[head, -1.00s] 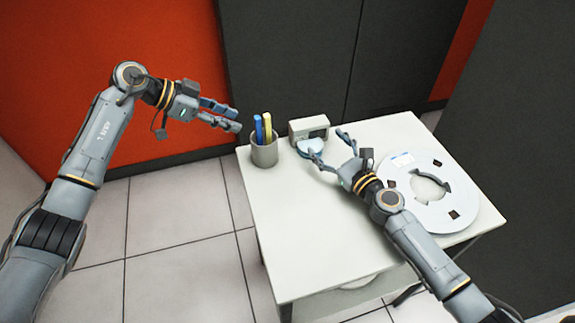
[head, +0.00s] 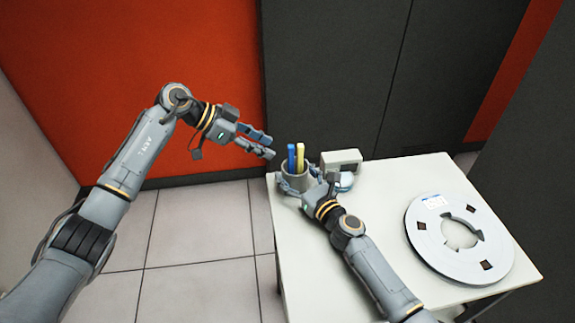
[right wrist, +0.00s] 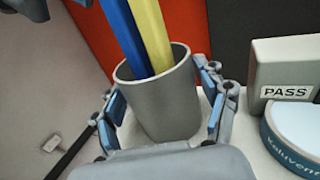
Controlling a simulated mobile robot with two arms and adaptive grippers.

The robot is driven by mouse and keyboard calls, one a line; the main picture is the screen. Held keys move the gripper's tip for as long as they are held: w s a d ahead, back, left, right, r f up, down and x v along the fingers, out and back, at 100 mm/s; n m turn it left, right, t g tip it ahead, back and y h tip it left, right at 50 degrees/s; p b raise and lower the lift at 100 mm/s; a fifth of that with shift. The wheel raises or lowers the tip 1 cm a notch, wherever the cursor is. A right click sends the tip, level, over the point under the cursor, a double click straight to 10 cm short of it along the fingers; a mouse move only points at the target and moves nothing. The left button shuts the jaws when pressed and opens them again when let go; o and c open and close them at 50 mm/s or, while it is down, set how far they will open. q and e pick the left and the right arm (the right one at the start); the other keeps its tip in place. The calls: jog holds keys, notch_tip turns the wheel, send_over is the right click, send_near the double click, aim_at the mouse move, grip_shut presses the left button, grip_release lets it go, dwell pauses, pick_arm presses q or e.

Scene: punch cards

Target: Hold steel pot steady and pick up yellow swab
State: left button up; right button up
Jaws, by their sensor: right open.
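The grey steel pot (head: 297,184) stands upright near the table's back left corner; it fills the middle of the right wrist view (right wrist: 165,103). The yellow swab (head: 300,156) stands in it beside a blue stick (head: 291,157), and both rise above the rim. My right gripper (right wrist: 163,105) is open, with one finger on each side of the pot. A gap shows between the right finger and the pot; contact on the left side is unclear. My left gripper (head: 271,147) is open and empty, up and to the left of the pot.
A grey box marked PASS (right wrist: 290,78) and a round blue-white tin (right wrist: 297,135) stand close to the pot's right. A large white reel (head: 424,238) lies on the right of the white table (head: 390,182). A dark cabinet (head: 335,80) stands behind.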

jog(key=shift+x, duration=2)
jog(key=c, duration=1.2)
jog(key=shift+c, duration=0.9)
